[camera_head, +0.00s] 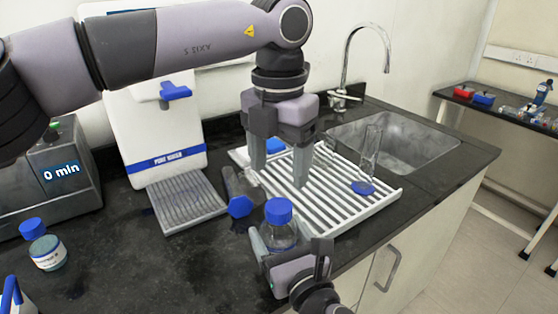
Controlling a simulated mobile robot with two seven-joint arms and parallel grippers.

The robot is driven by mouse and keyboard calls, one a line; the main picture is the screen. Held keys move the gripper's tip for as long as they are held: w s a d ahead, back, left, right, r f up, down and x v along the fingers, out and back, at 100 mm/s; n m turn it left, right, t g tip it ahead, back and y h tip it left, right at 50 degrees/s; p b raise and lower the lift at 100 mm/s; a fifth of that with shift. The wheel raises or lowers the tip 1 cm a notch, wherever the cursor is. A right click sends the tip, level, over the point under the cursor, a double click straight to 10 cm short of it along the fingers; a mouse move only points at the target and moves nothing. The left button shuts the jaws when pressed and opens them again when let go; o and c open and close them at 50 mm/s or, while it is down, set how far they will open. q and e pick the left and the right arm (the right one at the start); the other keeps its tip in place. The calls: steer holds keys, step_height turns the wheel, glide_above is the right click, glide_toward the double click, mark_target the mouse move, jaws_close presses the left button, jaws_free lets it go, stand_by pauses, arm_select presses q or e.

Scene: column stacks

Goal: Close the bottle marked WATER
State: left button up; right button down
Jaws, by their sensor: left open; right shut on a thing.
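A clear glass bottle (279,239) stands near the front of the counter with a blue cap (278,211) at its top. I cannot read a WATER mark on it, and I cannot tell if the cap is tight. My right gripper (278,246) is shut on this bottle from the front and hides its lower part. My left gripper (280,176) is open and empty, pointing down over the white drying rack, behind and above the bottle. Its fingers are apart from the cap.
The white drying rack (345,212) holds glassware with blue parts. A white water dispenser (155,130), a timer device (65,170) and a small labelled bottle (47,252) stand left. A sink (400,140) is behind right.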

mark_target(279, 205)
arm_select(q)
steer(key=shift+f, duration=4)
steer(key=shift+c, duration=0.3)
steer(key=c, duration=1)
steer(key=shift+c, duration=0.2)
steer(key=o, duration=1.2)
steer(key=shift+o, duration=0.2)
steer(key=shift+r, duration=0.1)
